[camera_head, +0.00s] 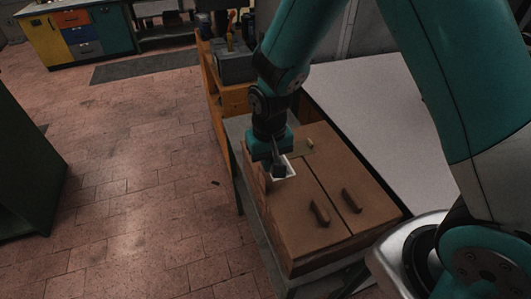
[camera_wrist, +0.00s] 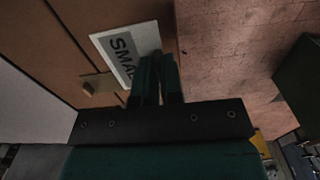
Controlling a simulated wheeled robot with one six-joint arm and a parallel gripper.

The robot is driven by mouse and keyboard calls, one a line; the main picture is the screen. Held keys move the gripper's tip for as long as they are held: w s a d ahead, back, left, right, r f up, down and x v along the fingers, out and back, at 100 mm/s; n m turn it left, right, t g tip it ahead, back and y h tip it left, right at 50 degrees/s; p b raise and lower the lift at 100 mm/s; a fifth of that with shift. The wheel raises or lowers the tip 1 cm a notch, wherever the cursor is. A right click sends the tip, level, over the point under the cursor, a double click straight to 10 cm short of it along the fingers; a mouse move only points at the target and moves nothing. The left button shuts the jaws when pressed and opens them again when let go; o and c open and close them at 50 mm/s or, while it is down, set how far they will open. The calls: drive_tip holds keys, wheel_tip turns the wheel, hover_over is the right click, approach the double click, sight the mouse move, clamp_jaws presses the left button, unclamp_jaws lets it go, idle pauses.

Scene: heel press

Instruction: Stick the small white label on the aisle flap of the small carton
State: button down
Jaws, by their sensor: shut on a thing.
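The small carton (camera_head: 335,190) sits on a table edge, its two top flaps meeting at a dark seam. The flap on the floor side (camera_head: 297,222) lies under my gripper (camera_head: 279,172), which points down at its far end. My gripper is shut on the white label (camera_head: 290,166). In the wrist view the label (camera_wrist: 112,52) shows dark letters, "SMA", with the rest hidden behind the fingers (camera_wrist: 158,80). The label lies over the flap close to its outer edge. I cannot tell whether it touches the cardboard.
Brown blocks (camera_head: 319,213) (camera_head: 352,200) stand on the flaps. A tan patch with a small block (camera_head: 309,144) is at the far end. A pale tabletop (camera_head: 385,110) is to the right. Open tiled floor (camera_head: 140,180) is left, with a green cabinet (camera_head: 25,160).

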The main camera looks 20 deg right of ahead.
sight(269, 186)
drive_tip(key=shift+f+b, duration=2.25)
drive_tip(key=shift+f, duration=0.75)
drive_tip(key=shift+s+f, duration=0.2)
drive_tip(key=shift+f, duration=0.3)
drive_tip(key=c, duration=0.7)
unclamp_jaws()
drive_tip(key=shift+r, duration=0.15)
drive_tip(key=shift+r+p, duration=2.7)
drive_tip(key=shift+r, duration=0.75)
